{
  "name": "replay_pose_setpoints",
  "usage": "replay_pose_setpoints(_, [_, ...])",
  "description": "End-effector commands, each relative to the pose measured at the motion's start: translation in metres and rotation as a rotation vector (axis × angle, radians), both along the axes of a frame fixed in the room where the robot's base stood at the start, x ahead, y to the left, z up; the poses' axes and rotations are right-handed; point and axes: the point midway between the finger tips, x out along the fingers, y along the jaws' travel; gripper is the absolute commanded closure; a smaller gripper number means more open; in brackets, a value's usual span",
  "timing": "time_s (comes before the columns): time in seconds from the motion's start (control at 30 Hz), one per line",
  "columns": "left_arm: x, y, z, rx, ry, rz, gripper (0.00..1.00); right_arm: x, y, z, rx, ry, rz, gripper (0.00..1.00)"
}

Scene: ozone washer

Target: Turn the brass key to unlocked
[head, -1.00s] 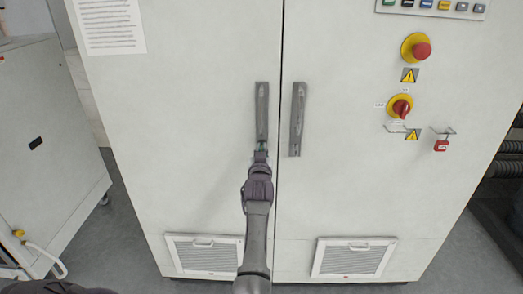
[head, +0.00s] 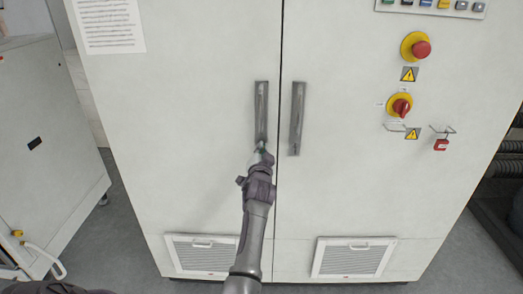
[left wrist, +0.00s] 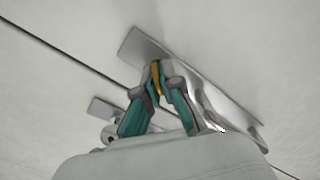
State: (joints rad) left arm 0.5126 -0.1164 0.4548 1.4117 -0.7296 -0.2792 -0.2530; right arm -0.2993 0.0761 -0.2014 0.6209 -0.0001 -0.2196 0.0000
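A slim brass-coloured piece, which looks like the brass key (left wrist: 157,80), shows between my left fingertips in the left wrist view. My left gripper (head: 262,150) is at the lower end of the left grey door handle (head: 261,110) on a white cabinet (head: 200,130). Its teal fingers (left wrist: 156,72) draw together at the tips around the brass piece, in front of the handle plate (left wrist: 205,82). The gripper is tilted. The key cannot be made out in the head view, and its turned position is unclear. My right gripper is not in view.
The right door handle (head: 297,118) is close by, across the door seam. Red knobs (head: 421,49) and a red padlock (head: 441,145) are on the right door. Vents (head: 352,258) are low down. A white unit (head: 45,150) stands at left.

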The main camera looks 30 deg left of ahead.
Motion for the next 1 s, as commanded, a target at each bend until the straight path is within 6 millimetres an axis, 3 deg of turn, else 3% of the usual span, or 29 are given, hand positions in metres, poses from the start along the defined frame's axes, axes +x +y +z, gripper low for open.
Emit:
replay_pose_setpoints(0.6, [0.0,0.001,0.0,0.498,0.303,0.001,1.0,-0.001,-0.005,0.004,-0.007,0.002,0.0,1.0])
replay_pose_setpoints(1.0, [0.001,0.0,0.0,0.727,0.442,0.002,1.0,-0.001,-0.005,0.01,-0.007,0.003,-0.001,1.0])
